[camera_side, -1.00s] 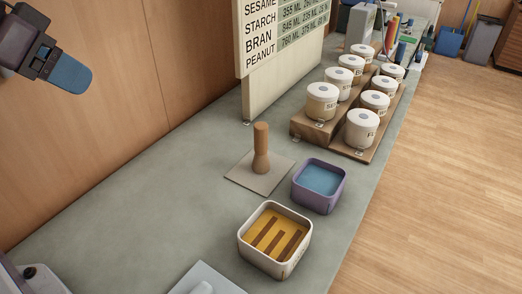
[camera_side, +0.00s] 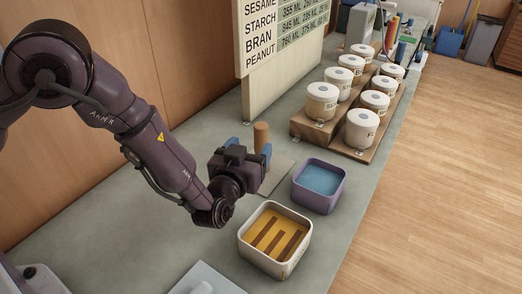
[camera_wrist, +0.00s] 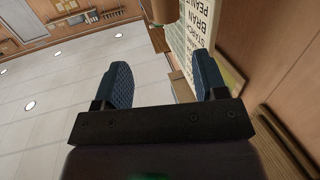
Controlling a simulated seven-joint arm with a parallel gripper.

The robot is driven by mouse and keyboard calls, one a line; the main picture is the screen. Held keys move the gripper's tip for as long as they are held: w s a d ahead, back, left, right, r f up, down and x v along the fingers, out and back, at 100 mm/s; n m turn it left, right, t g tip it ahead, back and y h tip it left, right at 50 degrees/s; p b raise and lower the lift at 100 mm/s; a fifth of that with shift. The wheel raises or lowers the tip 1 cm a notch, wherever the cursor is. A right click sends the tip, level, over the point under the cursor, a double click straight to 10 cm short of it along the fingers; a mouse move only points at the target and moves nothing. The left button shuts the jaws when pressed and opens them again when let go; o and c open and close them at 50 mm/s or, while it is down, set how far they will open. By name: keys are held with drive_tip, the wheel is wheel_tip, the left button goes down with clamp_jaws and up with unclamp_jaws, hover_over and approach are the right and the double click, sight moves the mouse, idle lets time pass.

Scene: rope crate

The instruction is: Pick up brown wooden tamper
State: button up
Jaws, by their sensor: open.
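The brown wooden tamper (camera_side: 261,132) stands upright on a thin grey square mat (camera_side: 278,178) on the counter. In the side view its top shows above my gripper (camera_side: 252,150), and its lower part is mostly hidden behind the gripper. My gripper is level, low over the counter and close to the tamper, with its blue fingers apart. In the wrist view the open gripper (camera_wrist: 164,78) has nothing between its fingers. A brown rounded piece (camera_wrist: 163,10), apparently the tamper, shows at the top edge, beyond and between the fingertips.
A purple bin with a blue inside (camera_side: 319,162) and a white bin with a yellow striped inside (camera_side: 242,241) stand right of and in front of the mat. Lidded jars (camera_side: 322,102) stand on a stepped wooden rack behind. A sign board (camera_side: 290,80) stands at the back.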

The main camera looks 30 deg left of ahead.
sight(263, 125)
drive_tip(key=shift+y, duration=0.5)
drive_tip(key=w, duration=0.2)
drive_tip(key=w+a+f, duration=0.1)
drive_tip(key=w, duration=0.1)
drive_tip(key=w+a+f, duration=0.1)
drive_tip(key=w, duration=0.1)
drive_tip(key=shift+w, duration=0.15)
drive_tip(key=shift+x, duration=2.7)
drive_tip(key=shift+a+f, duration=0.1)
drive_tip(key=shift+a, duration=0.05)
